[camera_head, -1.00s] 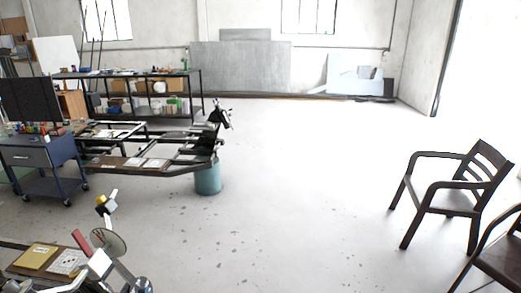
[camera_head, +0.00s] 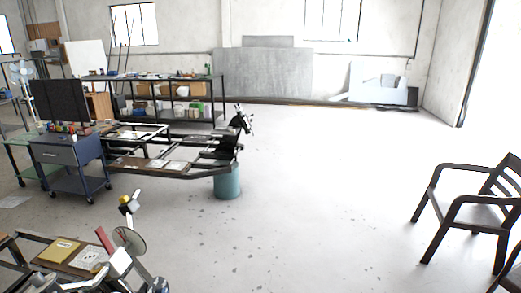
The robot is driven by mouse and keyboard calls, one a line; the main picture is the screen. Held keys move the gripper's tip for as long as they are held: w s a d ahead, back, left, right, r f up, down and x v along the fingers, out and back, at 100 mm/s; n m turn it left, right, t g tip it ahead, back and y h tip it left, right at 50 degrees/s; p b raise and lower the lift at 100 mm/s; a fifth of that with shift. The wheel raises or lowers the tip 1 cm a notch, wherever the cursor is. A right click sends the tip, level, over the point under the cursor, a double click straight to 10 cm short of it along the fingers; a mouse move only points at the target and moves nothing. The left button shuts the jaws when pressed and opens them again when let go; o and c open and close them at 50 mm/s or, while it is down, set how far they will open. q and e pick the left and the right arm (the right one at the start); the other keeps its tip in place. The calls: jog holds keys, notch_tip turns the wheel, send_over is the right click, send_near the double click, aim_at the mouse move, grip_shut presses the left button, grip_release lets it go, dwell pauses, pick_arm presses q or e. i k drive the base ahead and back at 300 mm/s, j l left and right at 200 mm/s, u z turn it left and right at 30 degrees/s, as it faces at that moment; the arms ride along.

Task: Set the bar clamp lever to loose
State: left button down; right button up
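At the lower left, the near rig has a grey disc (camera_head: 129,240), a red upright part (camera_head: 105,240) and a post with a yellow and black head (camera_head: 127,203). Pale and metallic parts stand beside the disc at the bottom edge. I cannot tell which part, if any, is the bar clamp lever, or how it is set. Neither of my grippers shows in the head view.
A far rig (camera_head: 150,166) stands at the left beside a teal drum (camera_head: 227,184). A blue cart (camera_head: 68,165) stands left of it. A stocked shelf (camera_head: 168,78) is behind. The middle floor is clear.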

aim_at(103, 239)
jog(key=u, duration=0.65)
jog(key=i+j+u, duration=0.25)
jog(key=u, duration=0.2)
jog(key=i+j+u, duration=0.15)
jog(key=i+u, duration=0.2)
jog(key=u, duration=0.15)
